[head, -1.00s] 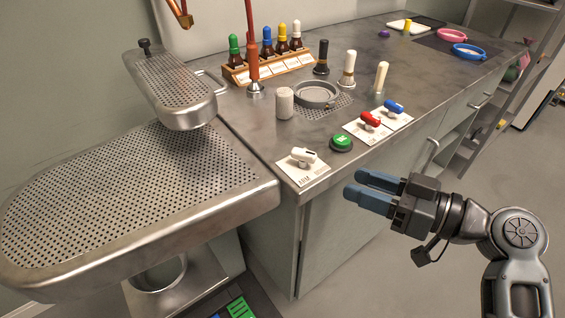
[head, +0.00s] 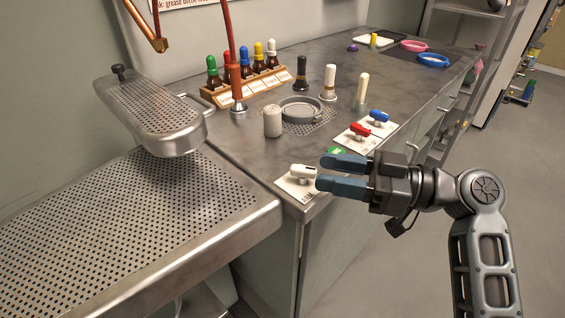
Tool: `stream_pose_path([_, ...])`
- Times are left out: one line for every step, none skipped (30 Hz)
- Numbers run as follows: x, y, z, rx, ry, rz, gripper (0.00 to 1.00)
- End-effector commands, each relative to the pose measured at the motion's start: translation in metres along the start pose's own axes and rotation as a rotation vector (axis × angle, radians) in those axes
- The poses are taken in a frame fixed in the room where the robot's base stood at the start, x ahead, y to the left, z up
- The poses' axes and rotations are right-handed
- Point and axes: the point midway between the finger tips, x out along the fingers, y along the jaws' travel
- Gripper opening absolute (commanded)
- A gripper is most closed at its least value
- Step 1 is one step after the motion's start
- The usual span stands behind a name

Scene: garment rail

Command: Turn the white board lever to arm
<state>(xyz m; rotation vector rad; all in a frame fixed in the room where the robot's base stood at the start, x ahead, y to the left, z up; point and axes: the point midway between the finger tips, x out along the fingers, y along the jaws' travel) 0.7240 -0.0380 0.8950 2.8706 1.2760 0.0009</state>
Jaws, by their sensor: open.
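The white lever (head: 302,171) sits on a small pale board (head: 293,187) with dark lettering, near the front left corner of the counter. The lettering is too small to read fully. My gripper (head: 323,173) is open and empty, its two blue fingers pointing left. In the head view the fingertips appear just right of the white lever; I cannot tell whether they touch it. The fingers partly cover the board's right side.
A green button (head: 337,151) shows just behind my fingers. Red (head: 360,129) and blue (head: 379,116) levers stand farther right. A white cylinder (head: 272,121), round dish (head: 301,108) and bottle rack (head: 245,88) stand behind. A perforated metal tray (head: 120,225) lies left.

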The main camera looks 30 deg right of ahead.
Motion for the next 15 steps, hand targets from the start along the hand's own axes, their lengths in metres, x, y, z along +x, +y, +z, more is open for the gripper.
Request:
stream_pose_path([0.006, -0.001, -0.001, 0.0, 0.0, -0.003, 0.45])
stream_pose_path([0.01, -0.001, -0.001, 0.0, 0.0, -0.005, 0.45])
stream_pose_path([0.016, -0.001, -0.001, 0.0, 0.001, -0.005, 0.45])
stream_pose_path([0.021, -0.001, -0.001, 0.0, 0.0, -0.004, 0.45])
stream_pose_path([0.026, -0.001, -0.001, 0.0, 0.0, -0.005, 0.45])
stream_pose_path([0.033, -0.001, -0.001, 0.001, 0.001, -0.005, 0.45])
stream_pose_path([0.037, -0.001, -0.001, 0.0, 0.0, -0.006, 0.45])
stream_pose_path([0.042, -0.001, -0.001, 0.0, 0.0, -0.004, 0.45])
stream_pose_path([0.048, -0.001, -0.001, 0.0, 0.0, -0.004, 0.45])
stream_pose_path([0.052, -0.001, -0.001, 0.0, 0.0, -0.004, 0.45])
stream_pose_path([0.055, -0.001, -0.001, 0.0, 0.0, -0.004, 0.45])
stream_pose_path([0.06, -0.001, -0.001, 0.001, 0.0, -0.003, 0.45])
stream_pose_path([0.062, -0.001, 0.0, 0.001, 0.0, -0.003, 0.45])
stream_pose_path([0.065, -0.001, 0.0, 0.001, -0.001, -0.003, 0.45])
stream_pose_path([0.068, -0.001, 0.0, 0.001, -0.001, -0.003, 0.45])
